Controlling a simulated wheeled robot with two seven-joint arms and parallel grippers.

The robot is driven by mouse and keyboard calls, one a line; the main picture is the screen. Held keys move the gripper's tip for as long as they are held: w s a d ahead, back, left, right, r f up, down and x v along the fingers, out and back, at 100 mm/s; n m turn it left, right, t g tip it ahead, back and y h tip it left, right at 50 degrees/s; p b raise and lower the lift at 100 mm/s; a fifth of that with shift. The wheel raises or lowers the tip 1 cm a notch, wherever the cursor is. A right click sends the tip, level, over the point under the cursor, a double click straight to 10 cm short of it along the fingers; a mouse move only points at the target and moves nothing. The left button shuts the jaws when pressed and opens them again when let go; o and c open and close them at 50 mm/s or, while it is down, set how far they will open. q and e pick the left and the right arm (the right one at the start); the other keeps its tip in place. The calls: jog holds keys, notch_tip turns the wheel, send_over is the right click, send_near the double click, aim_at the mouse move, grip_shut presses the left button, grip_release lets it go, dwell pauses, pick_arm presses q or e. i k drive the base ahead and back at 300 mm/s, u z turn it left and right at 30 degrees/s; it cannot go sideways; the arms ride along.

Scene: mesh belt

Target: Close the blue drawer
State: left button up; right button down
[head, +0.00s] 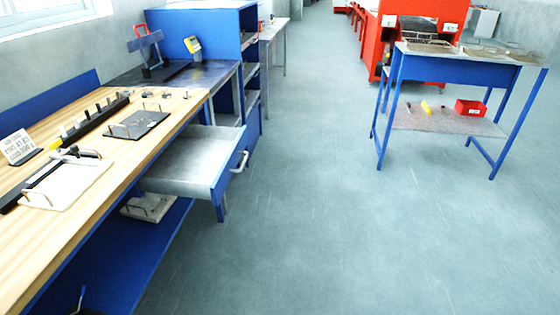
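The blue drawer (222,173) is pulled open from under the wooden workbench (180,108) on the left. Its front panel is blue, with a light metal handle (240,163) facing right over the floor. Its grey inside (180,165) looks empty where it shows; the back part is hidden under the bench top. Neither my left nor my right gripper shows in the head view.
A lower blue shelf (130,255) under the bench holds a small object (148,207). A blue cabinet (225,30) stands beyond the bench. A blue-legged table (450,65) stands at the right, with a red machine (415,20) behind it. The floor (330,200) between is clear.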

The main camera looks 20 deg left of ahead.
aim_at(201, 162)
jog(key=u, duration=0.7)
jog(key=i, duration=1.7)
jog(key=u, duration=0.9)
